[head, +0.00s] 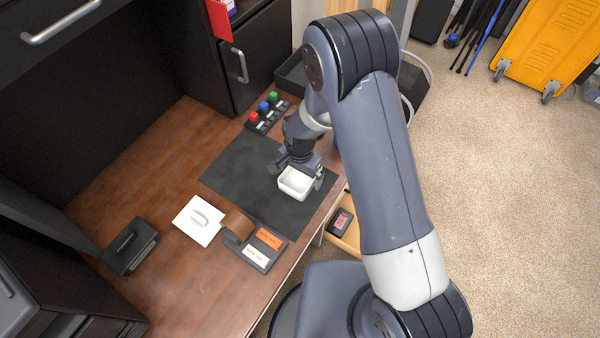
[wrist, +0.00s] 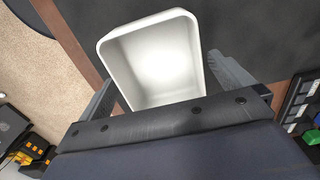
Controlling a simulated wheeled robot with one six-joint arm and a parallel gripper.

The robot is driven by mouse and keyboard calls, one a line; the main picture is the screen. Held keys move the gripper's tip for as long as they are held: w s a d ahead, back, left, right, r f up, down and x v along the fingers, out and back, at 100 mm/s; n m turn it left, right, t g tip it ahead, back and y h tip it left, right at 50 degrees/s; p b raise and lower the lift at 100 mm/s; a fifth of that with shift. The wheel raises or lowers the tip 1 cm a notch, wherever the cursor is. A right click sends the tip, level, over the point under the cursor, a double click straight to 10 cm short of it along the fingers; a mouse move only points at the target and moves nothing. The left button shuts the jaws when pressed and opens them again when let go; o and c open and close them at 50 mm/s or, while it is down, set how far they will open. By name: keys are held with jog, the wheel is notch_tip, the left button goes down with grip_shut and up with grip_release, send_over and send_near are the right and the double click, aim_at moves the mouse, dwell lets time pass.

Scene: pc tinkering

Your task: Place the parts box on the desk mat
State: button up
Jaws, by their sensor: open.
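The parts box is a small white open-topped box (head: 296,183), upright and empty, at the right side of the dark desk mat (head: 239,172) in the head view. In the wrist view the box (wrist: 155,62) sits between the two fingers, with the mat (wrist: 265,40) behind and to its right. My gripper (head: 298,172) is open around the box; in the wrist view its fingers (wrist: 168,88) stand to either side, with a gap at the right one. Whether the box bottom fully touches the mat is hard to tell.
Red, blue and green pieces on a rack (head: 267,112) stand at the back. An open drawer (head: 345,232) is below the desk edge.

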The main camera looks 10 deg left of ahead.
aim_at(300, 181)
notch_tip(300, 181, up, 12)
jog(key=b, duration=0.2)
jog(key=shift+f, duration=0.25)
dwell(0.4)
